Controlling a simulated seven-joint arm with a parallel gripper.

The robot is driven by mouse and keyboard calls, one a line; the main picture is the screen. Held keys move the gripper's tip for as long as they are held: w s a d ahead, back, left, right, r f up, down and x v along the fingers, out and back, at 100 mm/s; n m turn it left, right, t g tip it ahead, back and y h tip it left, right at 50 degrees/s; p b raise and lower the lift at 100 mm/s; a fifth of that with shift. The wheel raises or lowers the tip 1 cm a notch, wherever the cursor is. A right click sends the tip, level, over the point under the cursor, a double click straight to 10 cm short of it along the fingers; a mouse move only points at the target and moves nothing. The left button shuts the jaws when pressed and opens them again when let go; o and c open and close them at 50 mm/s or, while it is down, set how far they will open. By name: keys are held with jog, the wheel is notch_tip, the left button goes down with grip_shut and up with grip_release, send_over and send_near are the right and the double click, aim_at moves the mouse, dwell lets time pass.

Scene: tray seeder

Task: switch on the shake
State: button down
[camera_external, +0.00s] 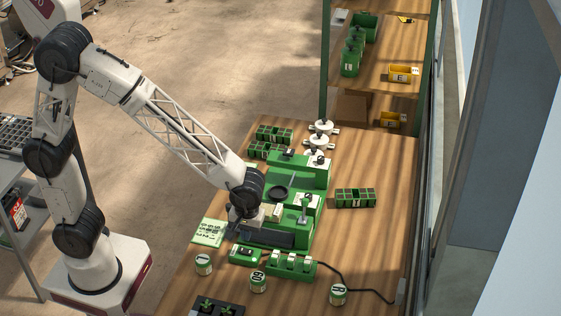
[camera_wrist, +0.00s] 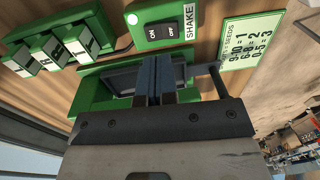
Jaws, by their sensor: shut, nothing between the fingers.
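The shake switch (camera_external: 245,255) is a small green box at the front of the green seeder (camera_external: 318,174). In the wrist view the shake switch (camera_wrist: 146,43) shows a black panel with ON and OFF marks, a pale round lamp and a SHAKE label (camera_wrist: 189,23). My gripper (camera_external: 239,229) is at the seeder's front left, just behind the switch in the external view. In the wrist view my gripper (camera_wrist: 159,72) has its dark fingers together with nothing between them. The tips point toward the switch and appear apart from it; the exact gap is unclear.
A green block of white-topped switches (camera_external: 290,266) stands beside the shake switch. A seed chart (camera_external: 209,232) lies to the left. Several labelled pots, including one marked 60 (camera_external: 258,282), stand in front. A black cable (camera_external: 350,288) runs right. The table's right side (camera_external: 375,235) is mostly clear.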

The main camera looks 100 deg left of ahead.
notch_tip(320, 180, up, 8)
jog(key=shift+w, duration=0.3)
jog(key=shift+s, duration=0.1)
dwell(0.3)
jog(key=s+d+r+m+t, duration=0.1)
jog(key=s+d+r+m, duration=0.1)
jog(key=s+m, duration=0.4)
jog(key=s+d+r+m+t, duration=0.1)
jog(key=s+d+r+m, duration=0.2)
jog(key=s, duration=0.9)
jog(key=s+d+r+m+t, duration=0.1)
jog(key=s+d+m, duration=0.3)
jog(key=s+m, duration=0.5)
jog(key=shift+s+d+r, duration=0.3)
jog(key=shift+s+r, duration=0.05)
jog(key=shift+r, duration=0.35)
dwell(1.4)
